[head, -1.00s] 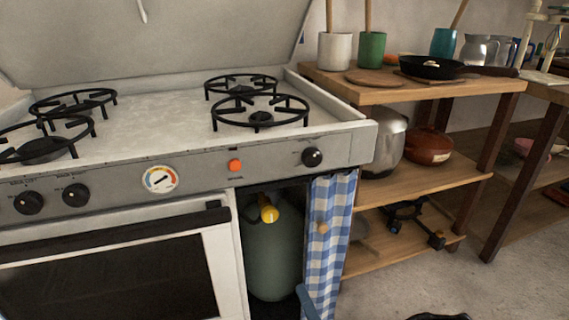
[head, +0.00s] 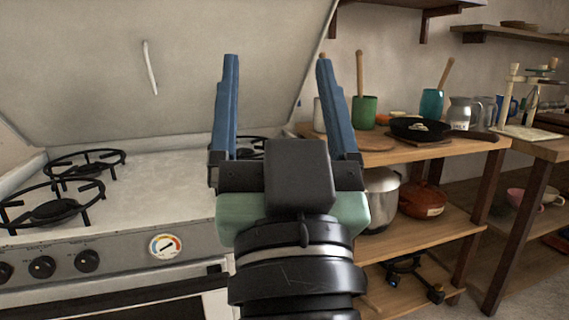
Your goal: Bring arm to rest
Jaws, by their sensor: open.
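My gripper (head: 279,75) stands upright in the middle of the head view, its two blue fingers pointing up and spread apart. It is open, with nothing between the fingers. The gripper and its black wrist hide the right side of the stove (head: 140,212) and the place below its right burners. The raised stove lid (head: 120,70) is behind the left finger.
A wooden shelf unit (head: 425,152) stands to the right with a black frying pan (head: 420,130), a green cup (head: 364,112) and a teal cup (head: 431,104) on top. A steel pot (head: 380,198) and a brown pot (head: 422,200) sit on its lower shelf.

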